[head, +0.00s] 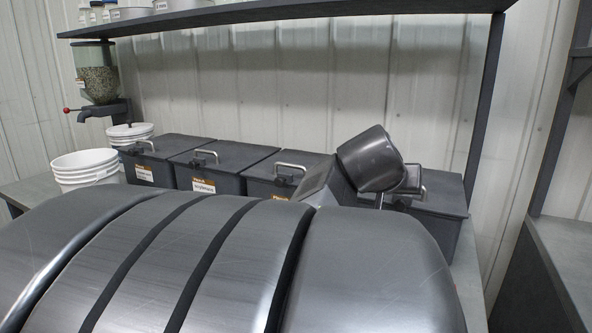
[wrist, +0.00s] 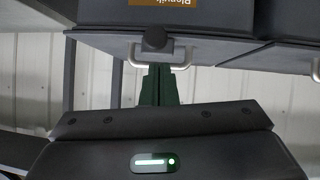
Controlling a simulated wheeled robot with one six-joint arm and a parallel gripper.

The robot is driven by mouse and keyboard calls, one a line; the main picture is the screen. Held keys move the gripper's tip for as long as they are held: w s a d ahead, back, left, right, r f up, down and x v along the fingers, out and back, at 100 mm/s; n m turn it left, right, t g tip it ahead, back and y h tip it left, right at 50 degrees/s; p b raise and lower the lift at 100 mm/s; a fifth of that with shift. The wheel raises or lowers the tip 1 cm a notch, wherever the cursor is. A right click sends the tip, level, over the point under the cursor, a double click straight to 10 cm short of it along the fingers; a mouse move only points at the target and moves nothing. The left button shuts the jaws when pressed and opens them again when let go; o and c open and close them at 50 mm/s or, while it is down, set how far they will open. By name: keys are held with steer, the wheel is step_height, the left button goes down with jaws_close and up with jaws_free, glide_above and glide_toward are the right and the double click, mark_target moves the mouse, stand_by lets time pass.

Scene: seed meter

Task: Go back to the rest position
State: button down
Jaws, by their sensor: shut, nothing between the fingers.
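My gripper (wrist: 160,72) shows in the wrist view with its dark green fingers together and nothing between them. The fingertips are close to the metal handle (wrist: 183,60) of a dark bin (wrist: 240,18) with a brown label; I cannot tell whether they touch it. In the head view my arm fills the foreground, and the gripper itself cannot be made out there.
Several dark lidded bins (head: 160,148) with metal handles stand in a row on the bench. A shelf (head: 290,12) spans above.

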step_height(320, 180, down, 2)
steer(key=shift+s+d+f+b, duration=0.1)
steer(key=shift+s+f+b, duration=0.1)
steer(key=shift+b, duration=0.35)
steer(key=shift+r, duration=0.1)
steer(key=shift+r, duration=0.1)
